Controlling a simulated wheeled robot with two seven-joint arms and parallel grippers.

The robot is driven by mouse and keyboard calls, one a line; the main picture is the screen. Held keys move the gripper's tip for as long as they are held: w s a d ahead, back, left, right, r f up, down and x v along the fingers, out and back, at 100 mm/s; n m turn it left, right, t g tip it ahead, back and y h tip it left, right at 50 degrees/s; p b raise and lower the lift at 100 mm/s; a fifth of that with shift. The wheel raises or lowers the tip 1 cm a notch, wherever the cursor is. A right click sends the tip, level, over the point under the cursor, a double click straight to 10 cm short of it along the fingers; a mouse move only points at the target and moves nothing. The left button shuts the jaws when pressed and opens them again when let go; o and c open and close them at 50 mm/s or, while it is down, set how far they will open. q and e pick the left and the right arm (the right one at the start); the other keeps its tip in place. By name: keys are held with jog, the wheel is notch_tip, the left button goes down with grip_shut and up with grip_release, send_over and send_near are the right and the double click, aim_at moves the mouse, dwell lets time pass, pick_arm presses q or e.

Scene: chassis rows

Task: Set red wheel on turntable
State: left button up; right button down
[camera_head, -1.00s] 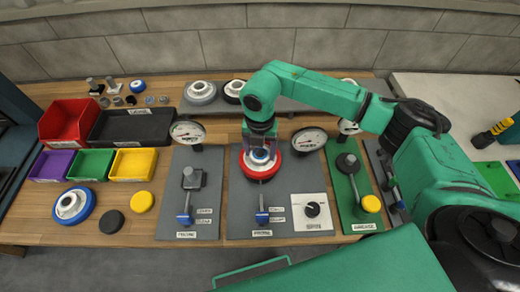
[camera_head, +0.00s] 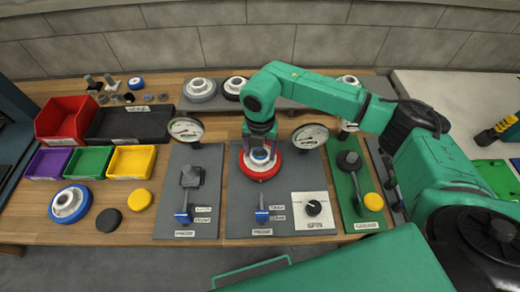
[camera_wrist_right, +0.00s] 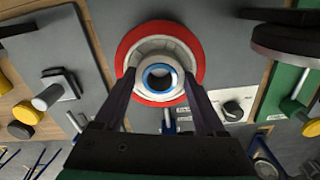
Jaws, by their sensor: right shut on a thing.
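The red wheel (camera_head: 260,174) has a red rim, a pale grey middle and a blue ring at its hub. It lies level over the back part of the middle grey panel (camera_head: 240,208). My right gripper (camera_head: 261,150) points down from above and is shut on the wheel's hub. In the right wrist view the two fingers (camera_wrist_right: 160,74) stand on either side of the hub, inside the red rim (camera_wrist_right: 127,46). The turntable is not clearly visible; the wheel hides what lies under it, and I cannot tell if it touches. My left gripper is out of view.
Gauges (camera_head: 310,136) stand behind the panel. A lever (camera_head: 262,207) and a knob (camera_head: 313,208) are at its front. A blue wheel (camera_head: 55,207) and coloured bins (camera_head: 132,162) are at left. Grey and black wheels (camera_head: 200,91) sit on the back shelf.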

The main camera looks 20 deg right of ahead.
jog(key=shift+f+b, duration=0.65)
jog(key=shift+f, duration=0.2)
grip_release()
jog(key=shift+r, duration=0.1)
jog(key=shift+r, duration=0.35)
notch_tip(320, 180, up, 14)
jog(key=b, duration=0.2)
jog(key=shift+b, duration=0.4)
